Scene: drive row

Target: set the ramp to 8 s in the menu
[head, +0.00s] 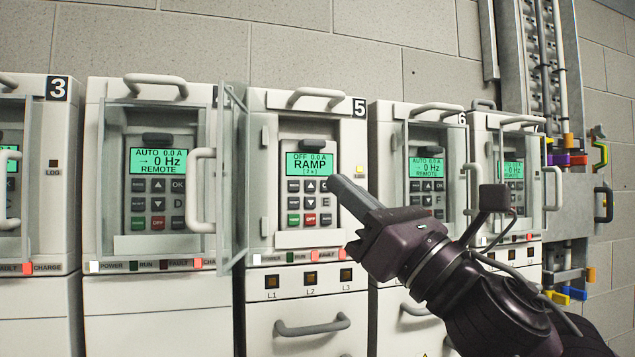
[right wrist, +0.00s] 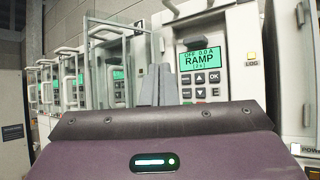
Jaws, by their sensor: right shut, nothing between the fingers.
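Drive 5 (head: 258,110) stands in the middle of the row with its glass door (head: 234,185) swung open to the left. Its green display (head: 309,164) reads OFF, 0.0 A, RAMP, with a small bracketed value that looks like 2 s; the display also shows in the right wrist view (right wrist: 200,62). Below it is the keypad (head: 310,203) with arrow keys, an OK key and green and red keys. My right gripper (head: 336,183) is shut and empty, its tips in front of the keypad's right edge; I cannot tell whether they touch anything. My left gripper is not in view.
Neighbouring drives stand left (head: 150,90) and right (head: 390,115), with handles and glass doors sticking out. Drive 5's yellow LOG lamp (head: 360,169) is lit. A handle (head: 312,325) juts out below. A metal rack (head: 545,80) stands at the far right.

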